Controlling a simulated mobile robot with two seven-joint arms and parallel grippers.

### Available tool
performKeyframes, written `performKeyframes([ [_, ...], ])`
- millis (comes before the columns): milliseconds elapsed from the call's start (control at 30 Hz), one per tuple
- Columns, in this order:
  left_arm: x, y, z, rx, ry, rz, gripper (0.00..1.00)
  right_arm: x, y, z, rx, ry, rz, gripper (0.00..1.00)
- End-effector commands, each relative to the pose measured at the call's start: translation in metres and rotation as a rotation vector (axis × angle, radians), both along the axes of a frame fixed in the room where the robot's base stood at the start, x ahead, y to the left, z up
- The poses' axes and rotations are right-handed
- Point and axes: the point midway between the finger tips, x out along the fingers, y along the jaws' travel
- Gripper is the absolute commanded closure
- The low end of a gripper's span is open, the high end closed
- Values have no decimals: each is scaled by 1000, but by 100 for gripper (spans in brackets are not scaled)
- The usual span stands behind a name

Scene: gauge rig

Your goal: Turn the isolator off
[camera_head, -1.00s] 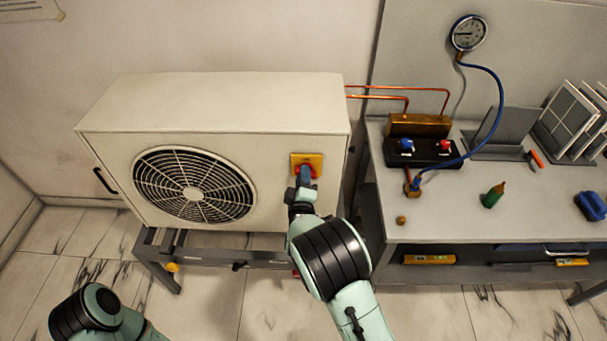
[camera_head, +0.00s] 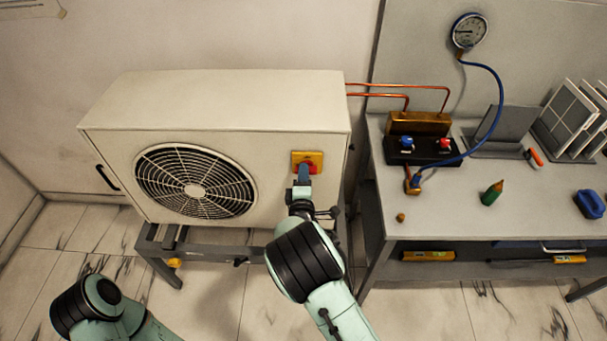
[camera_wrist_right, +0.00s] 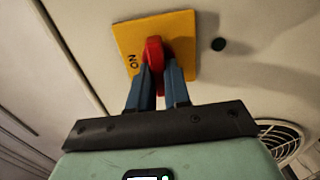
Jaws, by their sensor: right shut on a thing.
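The isolator is a yellow plate (camera_head: 298,157) with a red handle (camera_head: 313,167) on the front right of the white outdoor unit (camera_head: 240,105). In the right wrist view the yellow plate (camera_wrist_right: 186,28) carries the word ON to the left of the red handle (camera_wrist_right: 154,55). My right gripper (camera_head: 303,172) has its two blue fingers on either side of the red handle and is shut on it; the fingers (camera_wrist_right: 158,75) cover part of the handle. My left arm shows at the bottom left, but its gripper is out of view.
The unit stands on a dark metal frame (camera_head: 205,250). To the right is a grey bench (camera_head: 450,220) with a manifold (camera_head: 425,150), a blue hose (camera_head: 500,95), a green-and-orange object (camera_head: 492,193) and a blue object (camera_head: 590,204). A gauge (camera_head: 468,31) is on the wall.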

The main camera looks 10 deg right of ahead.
Motion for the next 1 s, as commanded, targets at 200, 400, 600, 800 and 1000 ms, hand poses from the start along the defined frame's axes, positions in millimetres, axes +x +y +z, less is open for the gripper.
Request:
performKeyframes([
  [200,0,0,0,0,0,0,30,0,0,0,-5,1,0,76],
  [400,0,0,0,0,0,0,30,0,0,0,-3,1,0,57],
  [600,-1,0,-1,0,1,0,30,-2,1,0,-1,0,1,57],
  [800,-7,0,-10,0,8,0,30,-28,9,-2,0,3,3,57],
  [1000,-13,0,-20,0,15,0,30,-73,22,-2,-1,3,4,57],
])
